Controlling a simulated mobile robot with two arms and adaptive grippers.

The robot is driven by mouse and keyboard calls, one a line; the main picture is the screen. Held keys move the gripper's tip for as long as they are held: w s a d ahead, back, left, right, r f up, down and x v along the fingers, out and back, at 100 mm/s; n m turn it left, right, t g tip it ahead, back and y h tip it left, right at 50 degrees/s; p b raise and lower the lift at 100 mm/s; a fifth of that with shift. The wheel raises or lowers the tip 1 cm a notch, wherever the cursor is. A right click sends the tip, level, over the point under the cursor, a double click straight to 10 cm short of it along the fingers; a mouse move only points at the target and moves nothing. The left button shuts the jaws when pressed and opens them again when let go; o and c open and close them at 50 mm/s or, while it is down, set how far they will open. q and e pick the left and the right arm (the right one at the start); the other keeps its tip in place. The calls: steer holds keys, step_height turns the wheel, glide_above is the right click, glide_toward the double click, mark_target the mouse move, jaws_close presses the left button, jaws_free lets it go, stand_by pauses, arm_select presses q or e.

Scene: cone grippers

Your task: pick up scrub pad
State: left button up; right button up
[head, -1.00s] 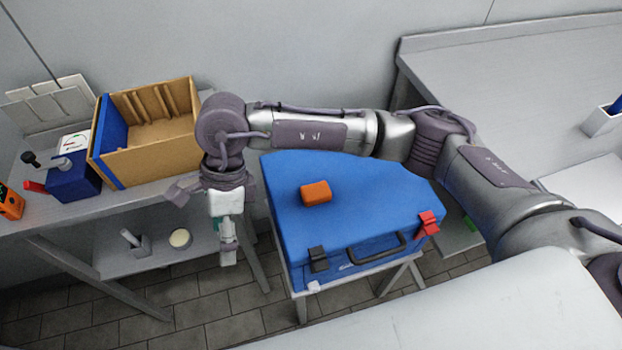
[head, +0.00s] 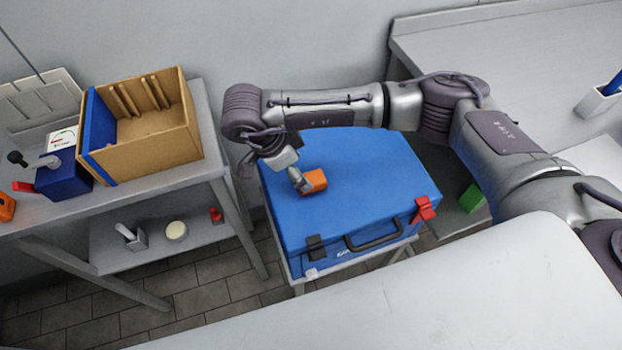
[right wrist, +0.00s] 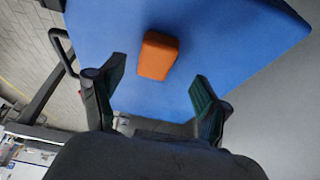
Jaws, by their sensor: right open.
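The scrub pad looks to be the orange block (head: 315,181) lying on top of the blue case (head: 350,205). In the right wrist view the orange block (right wrist: 158,55) lies on the blue surface, beyond the fingertips and between their lines. My right gripper (head: 301,184) is just above and left of the block in the head view, pointing down at the case. Its two dark, green-lined fingers (right wrist: 160,70) are spread apart with nothing held. Whether they touch the case cannot be told. My left gripper is not in view.
A cardboard box (head: 155,160) and a dark blue box (head: 64,178) stand on the left table. A green block (head: 472,198) sits low, right of the case.

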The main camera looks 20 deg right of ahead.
mark_target(312, 178)
steer(key=f, duration=0.1)
steer(key=d+f, duration=0.1)
steer(key=d+f+p, duration=0.1)
steer(key=shift+s+d+f, duration=0.1)
steer(key=shift+s+d, duration=0.1)
steer(key=shift+s, duration=0.05)
steer(key=shift+d+f, duration=0.15)
steer(key=shift+f, duration=0.3)
steer(key=c, duration=1.1)
steer(key=shift+w+r, duration=0.1)
steer(key=shift+r, duration=0.6)
step_height(312, 178, up, 3)
steer(key=shift+f+b, duration=0.1)
steer(key=shift+b, duration=0.4)
steer(key=s+d+r, duration=0.4)
steer(key=s+d, duration=0.1)
steer(key=s+d+r+b, duration=0.1)
steer(key=s+d+r, duration=0.2)
steer(key=shift+d, duration=0.25)
